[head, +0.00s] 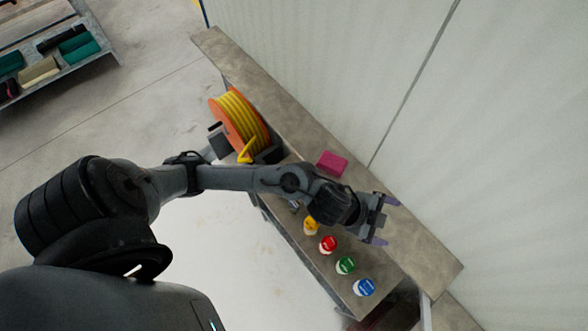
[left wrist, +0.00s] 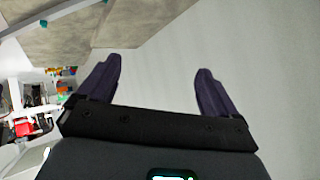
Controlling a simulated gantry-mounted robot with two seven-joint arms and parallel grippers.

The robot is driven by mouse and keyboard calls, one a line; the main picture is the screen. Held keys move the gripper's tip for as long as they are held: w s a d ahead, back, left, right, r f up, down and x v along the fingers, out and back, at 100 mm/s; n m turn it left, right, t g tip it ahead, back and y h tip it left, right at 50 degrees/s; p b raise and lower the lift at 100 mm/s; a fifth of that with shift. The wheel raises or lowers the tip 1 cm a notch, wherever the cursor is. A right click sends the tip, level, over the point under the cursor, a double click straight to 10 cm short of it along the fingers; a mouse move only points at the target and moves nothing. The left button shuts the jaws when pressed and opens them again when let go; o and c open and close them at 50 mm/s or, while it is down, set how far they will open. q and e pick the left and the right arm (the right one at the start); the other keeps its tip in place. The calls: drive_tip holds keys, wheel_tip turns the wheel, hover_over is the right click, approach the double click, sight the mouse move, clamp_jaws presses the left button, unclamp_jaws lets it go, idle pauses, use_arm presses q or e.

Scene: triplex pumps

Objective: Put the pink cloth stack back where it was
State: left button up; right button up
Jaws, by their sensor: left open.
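The pink cloth stack (head: 332,163) lies on the long grey bench (head: 425,262), near its wall-side edge, in the head view. My left gripper (head: 385,221) is open and empty over the bench, to the right of and below the stack in the picture. The two are apart. In the left wrist view the two dark purple fingers (left wrist: 158,85) are spread with nothing between them, against a pale wall or panel. The stack does not show in the left wrist view. My right gripper is in neither view.
An orange reel with yellow hose (head: 239,119) stands on the bench. Yellow (head: 311,226), red (head: 327,245), green (head: 345,265) and blue (head: 364,287) capped containers line the front edge. A pale wall (head: 480,120) runs behind. A rack with rolls (head: 60,55) stands far left.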

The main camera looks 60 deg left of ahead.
use_arm(q)
drive_tip(key=s+a+f+n+g+y, duration=0.2)
drive_tip(key=s+a+f+n, duration=0.1)
drive_tip(key=s+a+n, duration=0.2)
drive_tip(key=s+a+f+n+g+y, duration=0.2)
drive_tip(key=s+a+n, duration=0.3)
drive_tip(key=s+a, duration=0.5)
drive_tip(key=s+f+y, duration=0.1)
drive_tip(key=s, duration=0.1)
drive_tip(key=shift+s+g+y, duration=0.3)
drive_tip(key=shift+s+g, duration=0.05)
drive_tip(key=shift+g, duration=0.05)
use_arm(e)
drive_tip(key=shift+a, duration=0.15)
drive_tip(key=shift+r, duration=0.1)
